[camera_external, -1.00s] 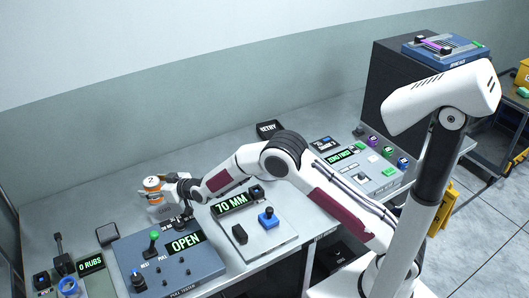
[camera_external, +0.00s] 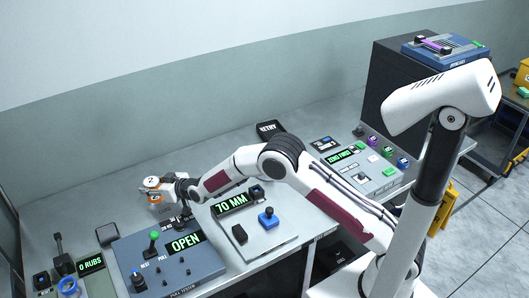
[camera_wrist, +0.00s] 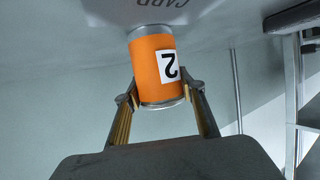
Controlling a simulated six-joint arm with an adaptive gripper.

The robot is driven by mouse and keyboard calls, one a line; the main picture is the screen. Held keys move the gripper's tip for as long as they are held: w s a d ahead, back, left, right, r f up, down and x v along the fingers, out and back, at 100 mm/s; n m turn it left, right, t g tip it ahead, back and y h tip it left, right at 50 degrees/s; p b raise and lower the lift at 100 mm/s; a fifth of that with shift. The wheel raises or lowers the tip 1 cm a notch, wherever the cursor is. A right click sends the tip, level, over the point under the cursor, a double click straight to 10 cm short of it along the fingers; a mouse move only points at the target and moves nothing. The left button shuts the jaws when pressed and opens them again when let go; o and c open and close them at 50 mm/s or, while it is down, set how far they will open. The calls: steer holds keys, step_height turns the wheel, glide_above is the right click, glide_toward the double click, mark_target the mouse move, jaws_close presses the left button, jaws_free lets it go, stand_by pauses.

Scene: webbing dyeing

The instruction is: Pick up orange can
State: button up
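The orange can (camera_wrist: 150,68) has silver rims and a white label with a black 2. It looks upside down in the wrist view. My gripper (camera_wrist: 161,88) has one finger on each side of the can, and both fingertips appear to press against its body. In the external view the can (camera_external: 152,183) is at the back left of the bench, with my gripper (camera_external: 155,195) reaching it from the right. The gripper and wrist partly hide the can's lower part there, so its contact with what is beneath is unclear.
A blue pull tester (camera_external: 150,265) with an OPEN display stands just in front of my gripper. A grey panel (camera_external: 262,235) with a 70 MM display is to the right. A black RETRY block (camera_external: 270,129) lies farther back. The bench's back strip is mostly clear.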

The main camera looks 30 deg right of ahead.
steer(key=shift+r, duration=0.2)
steer(key=shift+r, duration=4.95)
